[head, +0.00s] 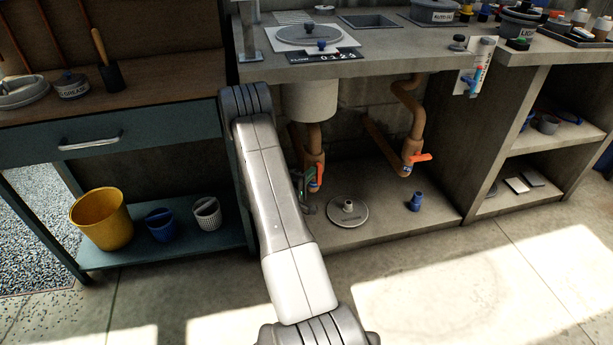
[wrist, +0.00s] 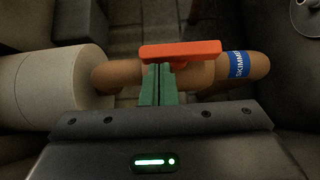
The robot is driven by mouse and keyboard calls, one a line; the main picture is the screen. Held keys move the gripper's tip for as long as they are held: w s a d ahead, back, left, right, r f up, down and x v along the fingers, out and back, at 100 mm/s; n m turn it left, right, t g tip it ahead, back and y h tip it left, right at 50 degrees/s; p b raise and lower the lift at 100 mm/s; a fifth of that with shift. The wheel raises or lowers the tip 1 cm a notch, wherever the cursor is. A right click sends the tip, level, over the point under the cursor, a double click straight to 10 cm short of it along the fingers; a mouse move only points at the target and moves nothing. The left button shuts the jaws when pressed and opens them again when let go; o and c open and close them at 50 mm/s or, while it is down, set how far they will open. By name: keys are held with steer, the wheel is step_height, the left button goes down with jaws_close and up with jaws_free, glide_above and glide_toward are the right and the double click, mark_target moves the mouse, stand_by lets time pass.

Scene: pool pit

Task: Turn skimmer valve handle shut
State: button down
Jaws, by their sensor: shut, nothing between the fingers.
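The skimmer valve's orange handle (wrist: 181,50) lies lengthwise along its brown pipe (wrist: 206,76) in the wrist view. A blue band (wrist: 239,65) with white lettering, read as SKIMMER, wraps the pipe to the right. My gripper (wrist: 159,72) has its green fingers together and empty. The fingertips are right at the handle's edge, left of its middle; I cannot tell whether they touch it. In the head view, the handle (head: 320,175) stands upright on the left pipe under the counter, with my gripper (head: 304,185) just left of it, partly hidden by my arm.
A second pipe with an orange handle (head: 420,157), set crosswise, stands to the right. A round grey lid (head: 347,212) and a blue fitting (head: 415,202) lie on the lower shelf (head: 385,222). The grey canister (head: 312,100) hangs above the valve.

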mark_target(321, 168)
steer(key=shift+w+d+r+m+g+p, duration=0.15)
steer(key=shift+r+m+g+p, duration=0.3)
steer(key=shift+p, duration=0.3)
steer(key=m+y+p, duration=0.1)
steer(key=d+r+m+g+y+p, duration=0.1)
steer(key=p, duration=0.1)
steer(key=m+g+y+p, duration=0.1)
steer(key=shift+w+d+r+g+p, duration=0.2)
steer(key=shift+d+g+p, duration=0.05)
steer(key=shift+d+p, duration=0.1)
steer(key=shift+w+d+m+g+y+p, duration=0.1)
steer(key=shift+d+m+g+y+p, duration=0.15)
steer(key=shift+m+g+y+p, duration=0.25)
steer(key=shift+w+d+f+m+g+y+b, duration=0.15)
steer(key=shift+d+m+g+y+b, duration=0.35)
steer(key=shift+y, duration=0.5)
steer(key=y+b, duration=0.1)
steer(key=b, duration=0.1)
steer(key=d+m+g+y+b, duration=0.1)
steer(key=b, duration=0.1)
steer(key=m+y+b, duration=0.1)
steer(key=b, duration=0.2)
steer(key=shift+w+d+f, duration=0.2)
steer(key=shift+d, duration=0.05)
steer(key=shift+w+d+f+b, duration=0.15)
steer(key=shift+d+b, duration=0.35)
steer(key=shift+b, duration=0.5)
steer(key=shift+r+p, duration=0.95)
steer(key=shift+r, duration=0.1)
